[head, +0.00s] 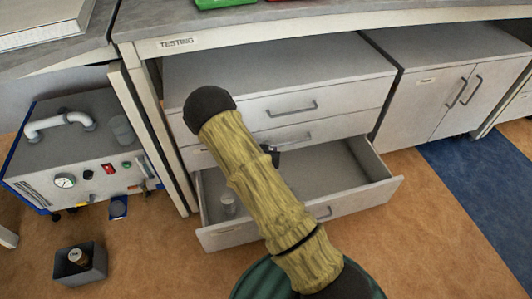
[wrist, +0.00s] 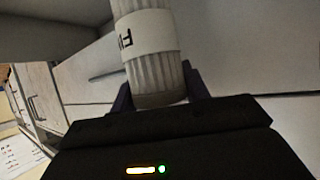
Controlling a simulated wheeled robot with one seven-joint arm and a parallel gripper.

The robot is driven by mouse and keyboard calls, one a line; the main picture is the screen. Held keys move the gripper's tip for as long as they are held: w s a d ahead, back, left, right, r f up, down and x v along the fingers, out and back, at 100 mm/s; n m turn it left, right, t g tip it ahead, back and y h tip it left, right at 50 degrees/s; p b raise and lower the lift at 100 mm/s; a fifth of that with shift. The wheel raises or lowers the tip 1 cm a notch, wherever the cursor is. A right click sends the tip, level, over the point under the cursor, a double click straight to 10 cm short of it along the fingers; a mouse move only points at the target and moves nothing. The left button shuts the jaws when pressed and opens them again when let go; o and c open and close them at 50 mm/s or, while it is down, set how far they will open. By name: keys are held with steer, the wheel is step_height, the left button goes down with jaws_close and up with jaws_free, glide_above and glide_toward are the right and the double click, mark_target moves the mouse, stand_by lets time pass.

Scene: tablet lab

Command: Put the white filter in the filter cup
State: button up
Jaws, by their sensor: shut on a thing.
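A white ribbed cylinder, the white filter (wrist: 155,72), stands between my fingers in the wrist view, with a pale band of dark letters starting "FI". My gripper (wrist: 157,90) is shut on it near its lower end in that view. In the head view my arm hides the filter, and only a small dark part of my gripper (head: 271,153) shows, over the open drawer. A grey cup-like piece (head: 122,128) sits on the pump unit (head: 85,150) at the left; I cannot tell for sure that it is the filter cup.
The bottom drawer (head: 352,203) is pulled out, with a small pale jar-like thing (head: 228,203) at its left end. The counter (head: 330,28) overhangs the drawers. Floor at the right is clear.

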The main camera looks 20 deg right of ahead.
steer(key=shift+a+r+n+y+p, duration=0.1)
steer(key=shift+r+n+y+p, duration=0.4)
steer(key=shift+r+n, duration=0.1)
steer(key=a+n+y+p, duration=0.1)
steer(key=s+a+r+n+y+p, duration=0.1)
steer(key=s+a+n+t+y+p, duration=0.1)
steer(key=y, duration=0.1)
steer(key=shift+s+a+r+n, duration=0.15)
steer(key=shift+s+r+n, duration=0.1)
steer(key=shift+n, duration=0.15)
steer(key=shift+w, duration=0.1)
